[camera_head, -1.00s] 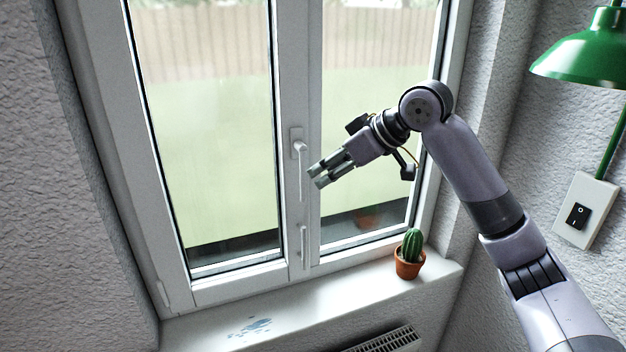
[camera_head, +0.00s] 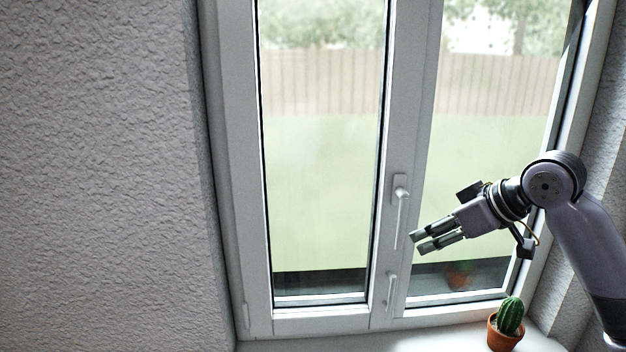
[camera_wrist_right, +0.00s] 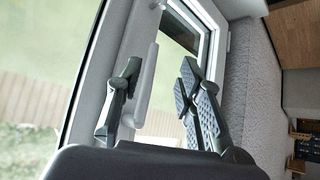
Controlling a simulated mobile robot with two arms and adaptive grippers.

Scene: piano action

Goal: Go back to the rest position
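My right gripper (camera_head: 417,243) is in front of the window, its fingertips just right of the lower end of the upper white window handle (camera_head: 399,215). Its two fingers are apart with nothing held between them. In the right wrist view the gripper (camera_wrist_right: 158,85) also shows spread fingers, with the pale handle (camera_wrist_right: 147,85) seen in the gap behind them. I cannot tell whether a finger touches the handle. The handle points down and the window looks shut. My left gripper is not in view.
A cactus (camera_head: 510,316) in a terracotta pot (camera_head: 503,338) stands on the white sill (camera_head: 400,343) below my right arm. A second, lower handle (camera_head: 391,291) is on the window frame. A rough grey wall (camera_head: 100,180) fills the left.

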